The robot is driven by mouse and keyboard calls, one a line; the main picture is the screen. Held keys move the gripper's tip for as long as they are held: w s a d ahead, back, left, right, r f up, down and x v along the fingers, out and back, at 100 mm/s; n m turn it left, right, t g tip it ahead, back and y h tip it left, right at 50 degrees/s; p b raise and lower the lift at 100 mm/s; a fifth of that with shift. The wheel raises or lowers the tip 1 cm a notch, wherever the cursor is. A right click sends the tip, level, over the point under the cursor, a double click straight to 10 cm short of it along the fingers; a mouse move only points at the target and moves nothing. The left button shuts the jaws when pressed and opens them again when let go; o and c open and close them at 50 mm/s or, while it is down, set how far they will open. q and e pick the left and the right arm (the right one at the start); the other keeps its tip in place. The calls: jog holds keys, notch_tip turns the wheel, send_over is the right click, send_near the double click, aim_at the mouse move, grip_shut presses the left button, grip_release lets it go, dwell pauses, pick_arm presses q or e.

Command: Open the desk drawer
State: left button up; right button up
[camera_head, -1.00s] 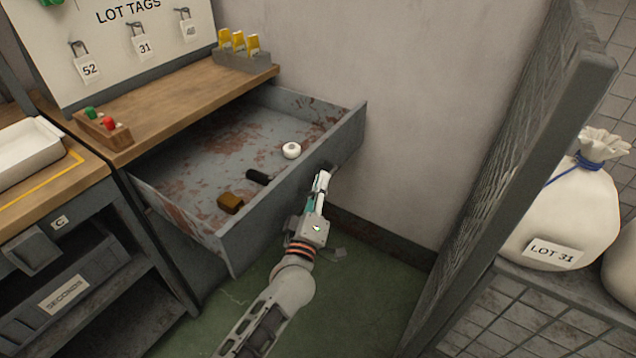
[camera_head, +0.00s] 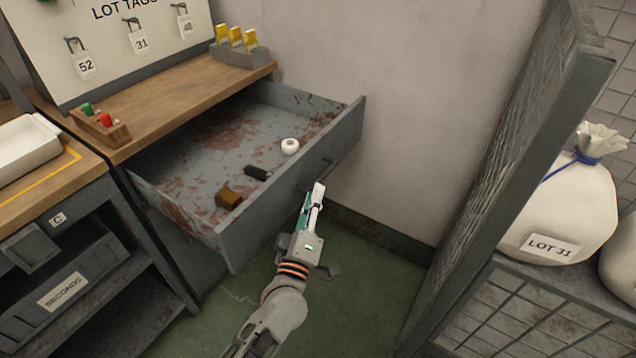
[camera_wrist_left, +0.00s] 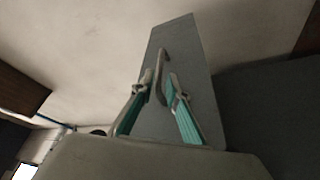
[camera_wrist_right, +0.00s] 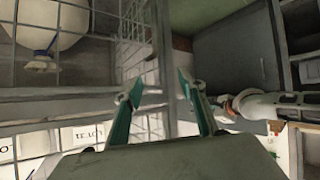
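The grey desk drawer (camera_head: 290,195) stands pulled well out from under the wooden desk top (camera_head: 175,105), its rust-stained inside showing. Its bar handle (camera_head: 327,163) is on the front panel, and shows in the left wrist view (camera_wrist_left: 162,68). My right gripper (camera_wrist_right: 160,85) is open and empty, outside the head view.
In the drawer lie a white roll (camera_head: 290,146), a black item (camera_head: 257,173) and a brown block (camera_head: 229,197). A mesh partition (camera_head: 500,170) stands at the right, with a LOT 31 sack (camera_head: 570,210) behind it. Green floor (camera_head: 370,290) is clear before the drawer.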

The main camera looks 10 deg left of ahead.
pick_arm(q)
jog(key=v, duration=0.7)
dwell(0.3)
